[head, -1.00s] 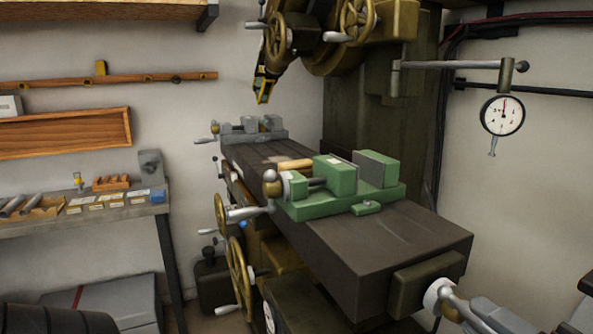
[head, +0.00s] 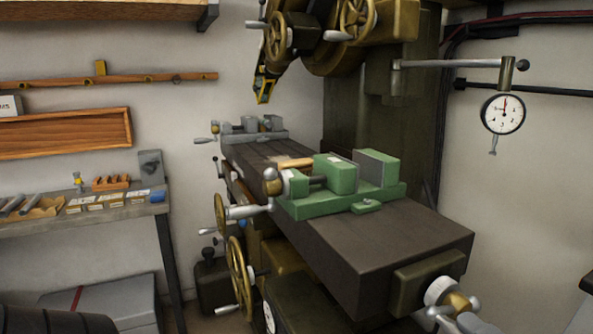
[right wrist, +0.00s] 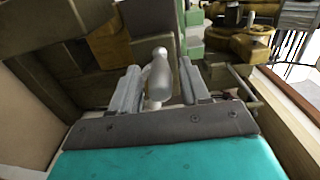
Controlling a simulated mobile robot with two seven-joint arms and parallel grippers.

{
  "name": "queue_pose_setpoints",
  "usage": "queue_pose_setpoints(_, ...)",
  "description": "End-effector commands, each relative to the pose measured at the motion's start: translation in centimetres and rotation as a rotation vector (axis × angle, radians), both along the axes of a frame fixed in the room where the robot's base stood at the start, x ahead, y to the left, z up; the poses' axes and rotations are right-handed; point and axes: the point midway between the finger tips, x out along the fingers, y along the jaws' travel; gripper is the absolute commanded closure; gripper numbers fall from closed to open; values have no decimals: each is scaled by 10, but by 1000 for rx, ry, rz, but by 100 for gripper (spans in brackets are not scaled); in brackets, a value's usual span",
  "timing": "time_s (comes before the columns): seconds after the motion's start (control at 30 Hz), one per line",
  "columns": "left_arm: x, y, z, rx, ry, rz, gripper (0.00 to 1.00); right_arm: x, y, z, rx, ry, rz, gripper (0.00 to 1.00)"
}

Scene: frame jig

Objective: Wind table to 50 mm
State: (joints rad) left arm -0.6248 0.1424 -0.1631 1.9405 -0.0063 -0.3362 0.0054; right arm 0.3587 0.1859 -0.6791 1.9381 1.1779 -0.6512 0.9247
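The long dark mill table (head: 390,250) carries a green vise (head: 330,200). A crank with a brass hub (head: 459,303) and silver handle (head: 472,323) sits at the table's near right end, partly cut off by the bottom edge in the head view. In the right wrist view, the silver handle (right wrist: 159,80) stands between the two grey fingers of my right gripper (right wrist: 160,88). A gap shows on each side of the handle, so the gripper looks open around it. My left gripper is in neither view.
A dial indicator (head: 503,114) hangs on an arm at the right. More handwheels (head: 237,275) are on the table's left side. A bench (head: 100,210) with tools stands at the left. A second small vise (head: 250,131) is at the table's far end.

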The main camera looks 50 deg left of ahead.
Motion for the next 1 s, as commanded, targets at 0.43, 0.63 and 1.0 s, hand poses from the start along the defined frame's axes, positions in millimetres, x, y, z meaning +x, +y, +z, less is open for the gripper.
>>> queue_pose_setpoints(0.43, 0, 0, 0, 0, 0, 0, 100, 1, 0, 1, 2, -2, -2, 40)
queue_pose_setpoints(0.63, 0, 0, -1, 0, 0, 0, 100, -3, -14, 0, -1, -2, -5, 40)
queue_pose_setpoints(1.0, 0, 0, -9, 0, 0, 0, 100, -20, -64, -1, -1, -2, -3, 40)
